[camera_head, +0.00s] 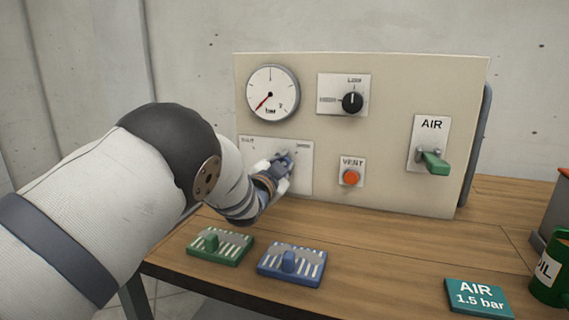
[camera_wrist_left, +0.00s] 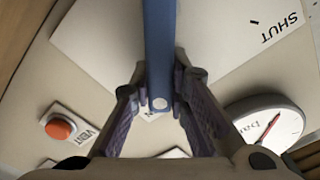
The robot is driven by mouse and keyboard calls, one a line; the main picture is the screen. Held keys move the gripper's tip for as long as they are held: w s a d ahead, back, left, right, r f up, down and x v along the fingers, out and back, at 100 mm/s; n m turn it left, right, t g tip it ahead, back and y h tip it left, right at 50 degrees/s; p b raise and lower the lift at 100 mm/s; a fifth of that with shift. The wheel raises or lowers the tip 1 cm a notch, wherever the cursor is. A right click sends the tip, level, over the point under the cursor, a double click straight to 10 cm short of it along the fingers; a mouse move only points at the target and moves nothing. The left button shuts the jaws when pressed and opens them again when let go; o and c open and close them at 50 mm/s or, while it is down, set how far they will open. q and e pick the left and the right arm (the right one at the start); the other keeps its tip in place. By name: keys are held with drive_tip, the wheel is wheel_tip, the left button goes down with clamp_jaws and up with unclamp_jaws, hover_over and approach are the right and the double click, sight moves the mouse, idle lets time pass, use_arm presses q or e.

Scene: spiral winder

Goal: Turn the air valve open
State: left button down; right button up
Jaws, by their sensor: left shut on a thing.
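My left gripper (camera_head: 276,172) reaches to a white plate (camera_head: 303,180) on the upright panel. In the left wrist view its two fingers (camera_wrist_left: 163,82) are shut on a blue lever (camera_wrist_left: 160,35), one on each side. The plate carries a SHUT label (camera_wrist_left: 280,28) in that view; the other label is too small to read in the head view. My arm and hand hide most of the lever in the head view. A plate marked AIR (camera_head: 431,128) with a green lever (camera_head: 433,163) is at the panel's right. My right gripper is not in view.
The panel (camera_head: 400,80) also bears a gauge (camera_head: 272,93) with a red needle, a black knob (camera_head: 352,102) and a red VENT button (camera_head: 351,177).

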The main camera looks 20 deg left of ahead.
use_arm(q)
drive_tip(key=shift+d+f+m, duration=0.1)
drive_tip(key=shift+f+m, duration=0.1)
drive_tip(key=shift+m, duration=0.1)
drive_tip(key=c, duration=1.5)
unclamp_jaws()
drive_tip(key=shift+s, duration=0.1)
drive_tip(key=s, duration=0.7)
drive_tip(key=shift+s, duration=0.15)
